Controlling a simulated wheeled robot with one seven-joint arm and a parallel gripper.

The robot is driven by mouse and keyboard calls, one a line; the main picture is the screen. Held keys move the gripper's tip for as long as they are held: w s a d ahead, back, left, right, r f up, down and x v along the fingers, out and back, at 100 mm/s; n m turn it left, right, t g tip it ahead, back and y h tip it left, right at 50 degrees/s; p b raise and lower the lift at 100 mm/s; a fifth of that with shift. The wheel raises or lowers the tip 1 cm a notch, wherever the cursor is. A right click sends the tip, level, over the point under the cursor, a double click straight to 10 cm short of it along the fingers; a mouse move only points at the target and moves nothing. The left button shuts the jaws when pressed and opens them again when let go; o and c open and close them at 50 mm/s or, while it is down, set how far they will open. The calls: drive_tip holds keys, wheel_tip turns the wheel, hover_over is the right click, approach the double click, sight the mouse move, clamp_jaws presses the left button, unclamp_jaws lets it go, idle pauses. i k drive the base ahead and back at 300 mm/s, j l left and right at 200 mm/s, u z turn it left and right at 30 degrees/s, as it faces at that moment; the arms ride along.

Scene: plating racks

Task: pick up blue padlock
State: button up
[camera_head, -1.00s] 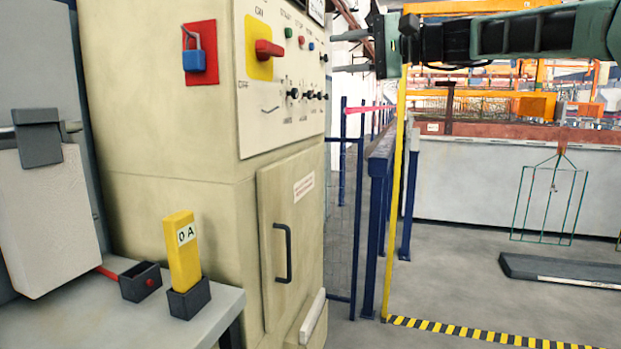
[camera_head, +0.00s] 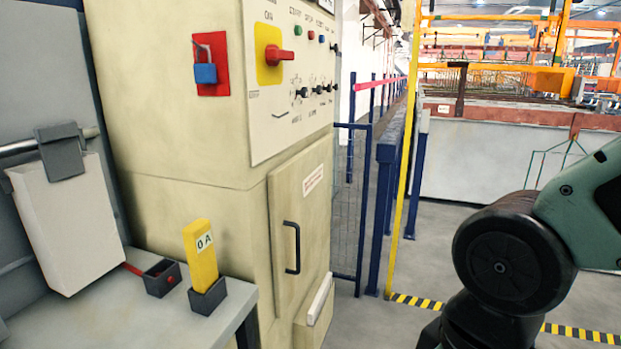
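The blue padlock (camera_head: 205,73) hangs by its grey shackle on a red plate (camera_head: 221,62) on the left face of the beige control cabinet (camera_head: 180,140). It is upright, and nothing blocks the view of it. My gripper is out of view. Only a dark joint and a green-grey link of my arm show at the lower right, well apart from the padlock.
A red switch on a yellow plate (camera_head: 270,54) and several knobs sit on the cabinet front. Blue posts and a yellow pole (camera_head: 405,170) stand to the right.

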sight(204, 72)
drive_tip(key=i+l+u, duration=0.15)
drive_tip(key=i+l, duration=0.2)
drive_tip(key=i, duration=0.25)
drive_tip(key=i+l+u, duration=0.15)
drive_tip(key=i+l, duration=0.25)
drive_tip(key=i, duration=0.2)
